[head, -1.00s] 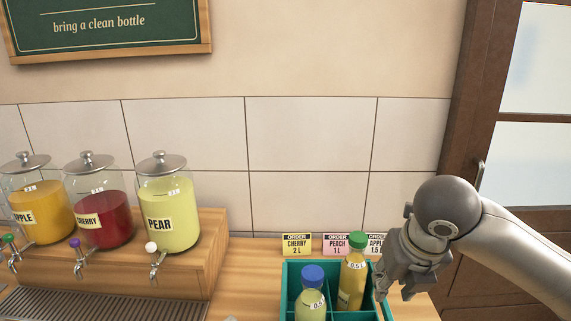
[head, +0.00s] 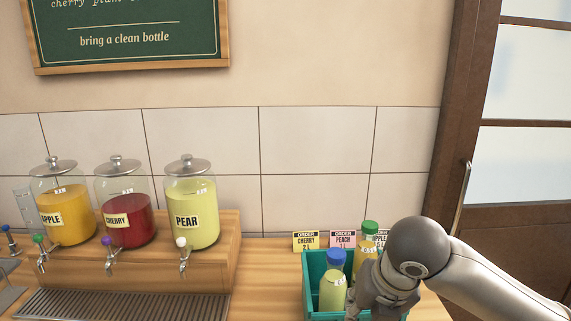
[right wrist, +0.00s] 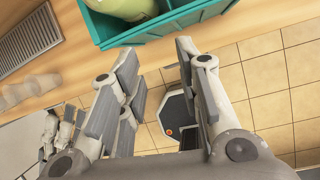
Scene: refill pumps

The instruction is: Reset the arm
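My right gripper (head: 372,303) is low in front of the teal crate (head: 314,268) at the right of the head view, and hides part of the crate. In the right wrist view the right gripper (right wrist: 158,62) has its fingers spread with nothing between them, and the crate (right wrist: 172,22) lies just beyond the fingertips. A blue-capped bottle (head: 334,286) and a green-capped bottle (head: 369,240) stand in the crate. My left gripper is not in the head view.
Jars of apple (head: 67,207), cherry (head: 128,222) and pear (head: 193,206) juice with taps stand on a wooden stand (head: 222,268) at left. A drip grate (head: 120,305) lies before it. Order cards (head: 306,241) stand behind the crate. A door (head: 520,180) is at right.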

